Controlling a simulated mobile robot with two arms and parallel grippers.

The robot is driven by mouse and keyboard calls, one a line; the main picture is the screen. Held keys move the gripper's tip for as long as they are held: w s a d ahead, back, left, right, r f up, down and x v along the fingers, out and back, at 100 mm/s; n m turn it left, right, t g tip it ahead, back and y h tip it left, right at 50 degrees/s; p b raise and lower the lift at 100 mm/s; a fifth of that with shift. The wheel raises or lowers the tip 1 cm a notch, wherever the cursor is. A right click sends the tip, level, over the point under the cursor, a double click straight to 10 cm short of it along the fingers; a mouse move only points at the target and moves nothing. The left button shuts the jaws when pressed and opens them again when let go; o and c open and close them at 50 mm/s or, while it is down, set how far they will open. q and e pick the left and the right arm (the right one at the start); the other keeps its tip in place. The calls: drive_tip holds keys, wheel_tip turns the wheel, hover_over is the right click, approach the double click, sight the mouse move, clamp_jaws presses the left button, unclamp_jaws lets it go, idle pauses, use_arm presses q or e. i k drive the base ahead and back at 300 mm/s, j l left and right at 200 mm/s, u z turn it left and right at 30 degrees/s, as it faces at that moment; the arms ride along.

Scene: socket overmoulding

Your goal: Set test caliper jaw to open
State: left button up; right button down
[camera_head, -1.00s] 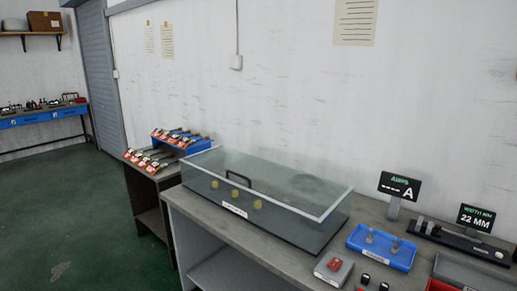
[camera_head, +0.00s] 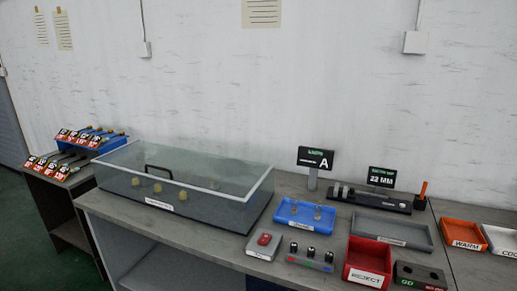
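The test caliper (camera_head: 370,199) is a dark bar lying on the bench at the back right. Light grey jaw pieces (camera_head: 342,191) stand near its left end, and a small light label or button shows toward its right end. Its display (camera_head: 382,178) stands behind it and reads 22 MM. I cannot tell the jaw's exact opening at this size. Neither of my grippers shows in the head view.
A glass-walled tank (camera_head: 190,190) fills the bench's left part. In front of the caliper are a blue tray (camera_head: 304,227), a grey tray (camera_head: 392,240), a red reject bin (camera_head: 367,277), a red-button box (camera_head: 264,246) and a switch box (camera_head: 311,262). An amps display (camera_head: 315,158) stands left of it.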

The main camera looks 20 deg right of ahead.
sight(346, 194)
drive_tip(key=z, duration=1.25)
